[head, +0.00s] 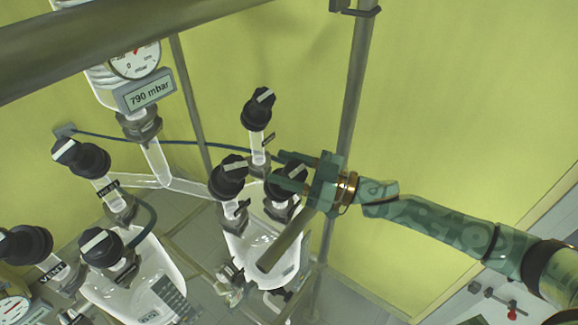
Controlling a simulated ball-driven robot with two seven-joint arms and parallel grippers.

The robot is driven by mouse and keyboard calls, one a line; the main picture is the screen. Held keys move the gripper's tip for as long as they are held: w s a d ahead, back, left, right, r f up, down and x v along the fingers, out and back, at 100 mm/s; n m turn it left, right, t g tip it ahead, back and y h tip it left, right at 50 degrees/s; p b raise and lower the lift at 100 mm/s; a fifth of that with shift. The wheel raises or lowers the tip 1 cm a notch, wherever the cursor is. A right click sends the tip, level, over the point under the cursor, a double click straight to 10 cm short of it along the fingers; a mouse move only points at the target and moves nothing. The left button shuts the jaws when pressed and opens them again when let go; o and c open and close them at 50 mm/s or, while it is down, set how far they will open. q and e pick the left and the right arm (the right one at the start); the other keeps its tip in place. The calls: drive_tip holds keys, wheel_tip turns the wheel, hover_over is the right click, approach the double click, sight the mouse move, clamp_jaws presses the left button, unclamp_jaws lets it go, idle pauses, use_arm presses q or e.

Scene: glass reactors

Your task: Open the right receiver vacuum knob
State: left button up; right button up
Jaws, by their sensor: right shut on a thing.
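My right gripper (282,168) reaches in from the right, with its green fingers shut on a black knob (293,181) with a pale pointer bar. This knob sits on the right-hand glass receiver (262,258), and the fingers partly cover it. Its label, if any, is hidden. Beside it on the same receiver is another black knob (229,177), and a taller black knob (259,108) stands behind. My left gripper is not in view.
A second glass vessel (140,283) stands at left with several black knobs, one labelled VENT (53,271). A gauge display (146,92) reads 790 mbar. A grey upright pole (353,90) stands behind my gripper, and a thick grey bar (90,38) crosses the top left.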

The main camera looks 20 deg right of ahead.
drive_tip(key=n+g+y+b, duration=0.1)
drive_tip(key=n+g, duration=0.4)
drive_tip(key=shift+s+a+f+b, duration=0.1)
drive_tip(key=shift+s+b, duration=0.05)
drive_tip(key=shift+b, duration=0.2)
drive_tip(key=shift+s+a+f+n+g+b, duration=0.1)
drive_tip(key=shift+s+n+g+b, duration=0.1)
drive_tip(key=shift+n+g+b, duration=0.95)
drive_tip(key=shift+s+f+n+g+b, duration=0.15)
drive_tip(key=shift+n+g+b, duration=0.3)
drive_tip(key=shift+n+g, duration=1.4)
drive_tip(key=shift+s+g, duration=0.1)
drive_tip(key=shift+g, duration=0.3)
drive_tip(key=o, duration=1)
drive_tip(key=shift+a+r, duration=0.1)
drive_tip(key=shift+a, duration=0.05)
